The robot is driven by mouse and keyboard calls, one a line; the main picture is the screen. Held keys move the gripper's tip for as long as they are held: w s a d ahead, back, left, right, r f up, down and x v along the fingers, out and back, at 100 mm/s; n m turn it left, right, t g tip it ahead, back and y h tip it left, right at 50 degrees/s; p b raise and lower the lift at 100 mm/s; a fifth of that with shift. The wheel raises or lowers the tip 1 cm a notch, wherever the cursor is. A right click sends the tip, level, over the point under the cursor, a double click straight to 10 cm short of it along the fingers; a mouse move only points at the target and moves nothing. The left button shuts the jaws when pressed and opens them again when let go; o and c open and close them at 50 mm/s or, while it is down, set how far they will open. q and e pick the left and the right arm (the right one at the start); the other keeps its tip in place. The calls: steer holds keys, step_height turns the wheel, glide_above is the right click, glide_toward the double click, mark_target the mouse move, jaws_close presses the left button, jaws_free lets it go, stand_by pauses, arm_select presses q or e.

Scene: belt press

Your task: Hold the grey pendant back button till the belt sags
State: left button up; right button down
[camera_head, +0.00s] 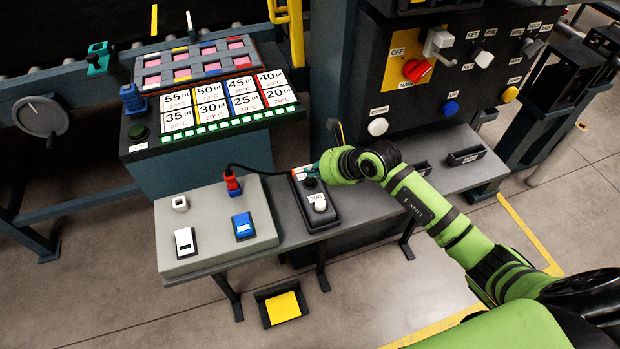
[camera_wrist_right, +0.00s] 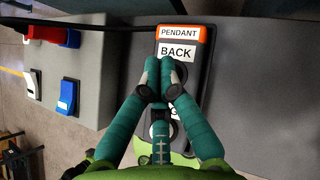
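The pendant (camera_head: 331,219) is a dark box with an orange top end, lying on the grey shelf; it also shows in the right wrist view (camera_wrist_right: 205,60). Its labels read PENDANT, BACK and, partly covered, JOG. A pale button (camera_head: 320,206) sits by the JOG label. My right gripper (camera_wrist_right: 160,68) has its teal fingers together over the back button; I cannot tell whether they touch or press it. The dark belt (camera_head: 70,32) is at the upper left. My left gripper is not in view.
Left of the pendant, a grey box (camera_head: 175,232) carries red, blue and white switches. Behind are a panel of temperature cards (camera_head: 208,100) and a control cabinet (camera_head: 435,100) with coloured knobs. A yellow pedal (camera_head: 283,307) is on the floor. A black cable (camera_head: 258,170) runs to the pendant.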

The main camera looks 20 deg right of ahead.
mark_target(314, 180)
steer(key=shift+f+b, duration=0.3)
steer(key=shift+f, duration=0.1)
steer(key=shift+f, duration=0.3)
stand_by(0.4)
steer(key=shift+s+f+b, duration=0.1)
steer(key=shift+f+b, duration=0.2)
steer(key=shift+b, duration=0.1)
stand_by(2.6)
steer(key=shift+r, duration=0.1)
stand_by(2.5)
steer(key=shift+r+p, duration=0.7)
steer(key=shift+r, duration=0.2)
steer(key=shift+r, duration=0.15)
steer(key=shift+r+p, duration=2)
steer(key=shift+r, duration=0.4)
